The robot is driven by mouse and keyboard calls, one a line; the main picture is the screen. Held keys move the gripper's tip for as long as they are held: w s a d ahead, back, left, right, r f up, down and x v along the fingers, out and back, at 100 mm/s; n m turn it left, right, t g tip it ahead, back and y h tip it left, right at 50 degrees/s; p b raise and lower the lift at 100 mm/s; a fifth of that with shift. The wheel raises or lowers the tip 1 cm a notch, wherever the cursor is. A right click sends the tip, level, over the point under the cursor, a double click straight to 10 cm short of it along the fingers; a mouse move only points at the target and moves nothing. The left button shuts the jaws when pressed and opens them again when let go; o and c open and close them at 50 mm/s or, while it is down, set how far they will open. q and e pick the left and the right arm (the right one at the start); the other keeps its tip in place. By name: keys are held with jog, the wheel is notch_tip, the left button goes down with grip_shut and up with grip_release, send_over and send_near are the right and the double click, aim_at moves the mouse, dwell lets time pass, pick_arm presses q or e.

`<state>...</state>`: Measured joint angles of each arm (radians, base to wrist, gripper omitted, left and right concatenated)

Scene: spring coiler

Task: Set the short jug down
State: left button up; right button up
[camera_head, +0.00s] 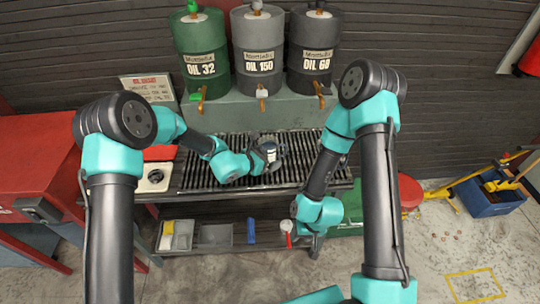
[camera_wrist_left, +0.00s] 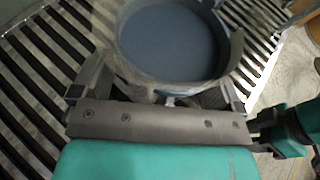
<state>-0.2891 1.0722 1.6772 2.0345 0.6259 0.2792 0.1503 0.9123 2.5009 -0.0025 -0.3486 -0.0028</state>
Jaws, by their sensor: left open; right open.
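The short jug (camera_head: 271,153) is at the slatted grate below the drums, partly hidden by my left gripper. In the left wrist view the jug (camera_wrist_left: 172,42) shows from above, with a round pale rim and a smooth blue-grey inside. It looks upright on or just over the slats; its base is hidden. My left gripper (camera_head: 264,156) is open at the jug. Its fingers (camera_wrist_left: 163,88) stand apart on either side of the jug's near edge; contact is unclear. My right gripper (camera_head: 297,208) is low, in front of the bench and away from the jug, and is open.
Green, grey and dark oil drums (camera_head: 258,52) with taps stand behind the grate (camera_head: 205,178). A lower shelf (camera_head: 215,246) holds small bins and a red-and-white item (camera_head: 287,227) near my right gripper. A red cabinet (camera_head: 35,160) stands left. The grate's right part is clear.

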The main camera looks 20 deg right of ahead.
aim_at(264, 153)
pick_arm(q)
jog(key=shift+c, duration=0.3)
jog(key=c, duration=1.1)
jog(key=shift+r, duration=0.1)
jog(key=shift+r, duration=0.5)
jog(key=shift+s+a+r, duration=0.1)
jog(key=shift+s+r, duration=0.1)
jog(key=shift+r, duration=0.4)
jog(key=shift+s+r, duration=0.15)
jog(key=shift+r, duration=0.45)
jog(key=s+a, duration=0.1)
jog(key=s, duration=0.4)
jog(key=s+a+r, duration=0.1)
jog(key=s, duration=0.3)
jog(key=s+a, duration=0.2)
jog(key=s, duration=0.3)
jog(key=shift+s+a+r, duration=0.1)
jog(key=shift+s+r, duration=0.1)
jog(key=shift+s, duration=0.15)
